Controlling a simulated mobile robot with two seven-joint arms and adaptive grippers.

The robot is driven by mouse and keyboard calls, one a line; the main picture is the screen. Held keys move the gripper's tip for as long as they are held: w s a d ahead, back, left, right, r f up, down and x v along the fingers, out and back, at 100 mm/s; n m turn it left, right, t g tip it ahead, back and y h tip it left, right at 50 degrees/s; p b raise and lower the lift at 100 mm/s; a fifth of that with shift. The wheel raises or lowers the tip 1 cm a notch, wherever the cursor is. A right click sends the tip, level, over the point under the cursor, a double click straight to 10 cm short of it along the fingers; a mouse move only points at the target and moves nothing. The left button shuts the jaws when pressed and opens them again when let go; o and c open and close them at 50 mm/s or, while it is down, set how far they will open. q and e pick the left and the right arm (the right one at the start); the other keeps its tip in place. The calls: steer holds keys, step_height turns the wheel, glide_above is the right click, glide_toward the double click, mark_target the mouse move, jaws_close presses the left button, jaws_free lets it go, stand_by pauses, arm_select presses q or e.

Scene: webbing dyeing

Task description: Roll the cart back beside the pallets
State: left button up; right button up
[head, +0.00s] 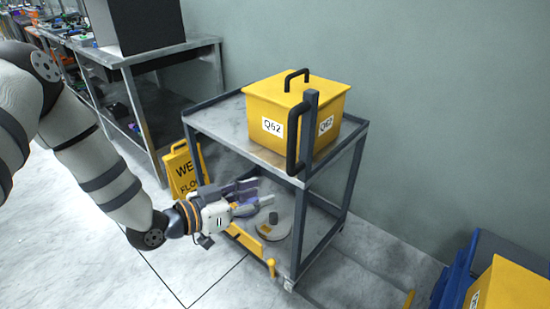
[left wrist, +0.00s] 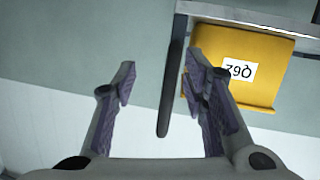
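The grey two-tier cart (head: 228,124) stands against the wall with a yellow lidded box marked Q62 (head: 280,100) on its top shelf. A dark upright handle (head: 292,138) is at the cart's front corner. My left gripper (head: 258,193) is in front of the cart, open and empty, fingers pointing toward it. In the left wrist view, the handle (left wrist: 171,90) lies in the gap between the spread fingers (left wrist: 166,98), with no contact seen. The yellow box (left wrist: 255,85) appears upside down behind it. My right gripper is out of view. No pallets are clearly recognizable.
A yellow wet-floor sign (head: 183,172) stands left of the cart. A workbench (head: 140,55) runs along the wall behind. At lower right are a blue structure (head: 455,275) and another yellow box (head: 508,285). The floor at front left is clear.

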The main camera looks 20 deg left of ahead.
arm_select(q)
steer(key=m+t+h, duration=0.2)
glide_toward(288, 145)
steer(key=b+x, duration=0.1)
steer(key=x, duration=0.9)
steer(key=shift+w+d+b, duration=0.2)
steer(key=shift+w+b, duration=0.05)
steer(key=shift+b, duration=0.05)
steer(key=shift+w+d+r, duration=0.1)
steer(key=shift+w, duration=0.15)
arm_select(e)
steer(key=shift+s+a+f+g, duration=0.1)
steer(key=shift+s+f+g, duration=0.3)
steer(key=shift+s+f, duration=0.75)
arm_select(q)
steer(key=shift+c, duration=0.6)
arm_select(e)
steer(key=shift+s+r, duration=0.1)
arm_select(q)
jaws_close()
